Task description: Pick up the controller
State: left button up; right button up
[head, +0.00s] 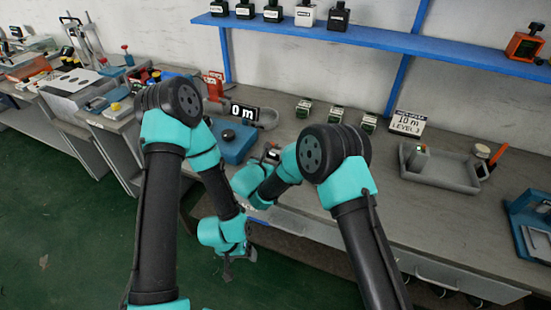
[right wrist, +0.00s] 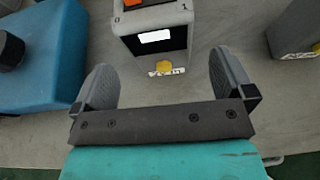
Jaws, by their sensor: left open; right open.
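A grey box with an orange switch marked 0 and 1, a white label and a yellow button, which looks like the controller (right wrist: 153,38), stands on the bench in the right wrist view. My right gripper (right wrist: 165,75) is open and empty, its two fingers spread on either side of the line to the box. The box lies just beyond the fingertips, and no contact shows. In the head view the right gripper is mostly hidden by my own arm. My left gripper (head: 229,268) hangs low in front of the bench, away from the box.
A blue device (right wrist: 40,55) stands left of the box, and another grey box (right wrist: 292,30) stands to the right. A blue shelf (head: 400,38) runs above.

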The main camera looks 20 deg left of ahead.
aim_at(273, 160)
jog(key=shift+x, duration=3.1)
jog(key=c, duration=1)
